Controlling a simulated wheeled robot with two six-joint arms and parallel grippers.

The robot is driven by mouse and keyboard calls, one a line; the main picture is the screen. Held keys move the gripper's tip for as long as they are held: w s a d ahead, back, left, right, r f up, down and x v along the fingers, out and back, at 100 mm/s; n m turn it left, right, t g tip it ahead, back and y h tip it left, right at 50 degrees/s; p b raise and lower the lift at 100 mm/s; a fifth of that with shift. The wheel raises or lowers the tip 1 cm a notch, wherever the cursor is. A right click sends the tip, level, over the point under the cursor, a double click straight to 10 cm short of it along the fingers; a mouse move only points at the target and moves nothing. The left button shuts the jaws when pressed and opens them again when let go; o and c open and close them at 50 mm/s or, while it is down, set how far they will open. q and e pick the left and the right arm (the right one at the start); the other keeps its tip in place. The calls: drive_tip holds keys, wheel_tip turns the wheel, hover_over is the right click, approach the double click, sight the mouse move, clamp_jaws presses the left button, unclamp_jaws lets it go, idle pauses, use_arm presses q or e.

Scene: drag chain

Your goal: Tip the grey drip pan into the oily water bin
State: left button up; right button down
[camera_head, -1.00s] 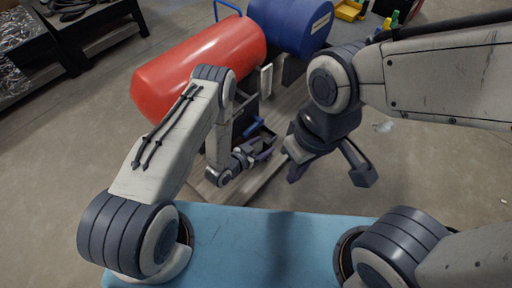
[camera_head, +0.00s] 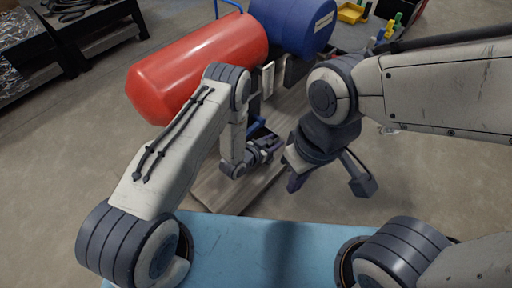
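I cannot make out the grey drip pan, and no container here can be told as the oily water bin. My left gripper (camera_head: 272,148) is low in front of the red tank (camera_head: 193,68), over the wooden pallet (camera_head: 232,190). It is small and dark against dark parts, so whether its fingers are open or hold something is unclear. A small blue lever-like part (camera_head: 256,126) shows just behind it. My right gripper (camera_head: 328,184) is to the right of the pallet, pointing down, with its fingers wide apart and nothing between them.
A blue drum (camera_head: 292,27) lies beside the red tank at the back. A yellow tray (camera_head: 350,13) and green bottles (camera_head: 394,24) are at the top right. Dark racks (camera_head: 85,30) stand at the upper left. The concrete floor is clear on the left and lower right.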

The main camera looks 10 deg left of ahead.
use_arm(q)
clamp_jaws()
idle(1.2)
